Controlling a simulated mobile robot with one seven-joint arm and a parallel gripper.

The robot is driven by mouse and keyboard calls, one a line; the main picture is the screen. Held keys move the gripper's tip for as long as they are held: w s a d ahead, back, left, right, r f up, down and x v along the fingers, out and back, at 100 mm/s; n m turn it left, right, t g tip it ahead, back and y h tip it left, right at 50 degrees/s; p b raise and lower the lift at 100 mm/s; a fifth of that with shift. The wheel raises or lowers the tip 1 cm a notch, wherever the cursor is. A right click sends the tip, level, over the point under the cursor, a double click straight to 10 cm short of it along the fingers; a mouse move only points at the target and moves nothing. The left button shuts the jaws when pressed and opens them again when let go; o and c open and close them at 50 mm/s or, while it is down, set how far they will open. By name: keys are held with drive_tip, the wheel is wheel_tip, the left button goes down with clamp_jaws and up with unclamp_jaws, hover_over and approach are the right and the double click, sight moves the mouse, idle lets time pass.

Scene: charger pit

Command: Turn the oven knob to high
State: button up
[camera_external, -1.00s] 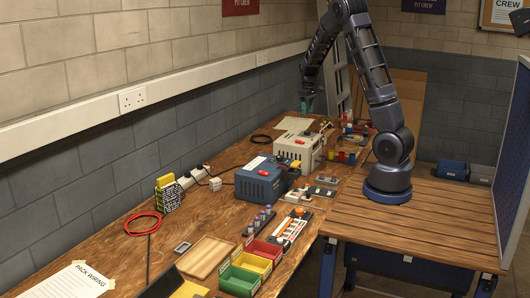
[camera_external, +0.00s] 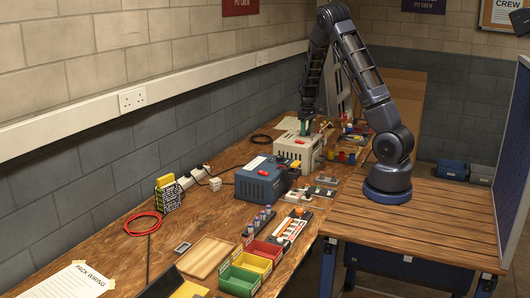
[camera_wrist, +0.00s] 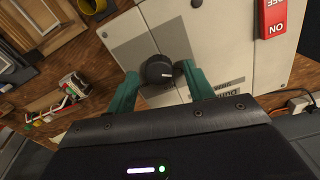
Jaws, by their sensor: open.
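A black round knob (camera_wrist: 160,69) with a small white mark sits on a grey panel of a cream box (camera_wrist: 215,40), seen from close above in the wrist view. The cream box (camera_external: 296,152) stands on the workbench in the external view; its knob cannot be made out there. My gripper (camera_wrist: 158,76) is open, its green fingers on either side of the knob. The right finger is very close to the knob; I cannot tell if it touches. In the external view my gripper (camera_external: 306,127) points down over the box.
A red switch (camera_wrist: 271,18) marked ON is on the cream box. A blue box (camera_external: 262,180) stands in front of it on the bench.

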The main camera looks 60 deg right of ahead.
drive_tip(key=c, duration=1)
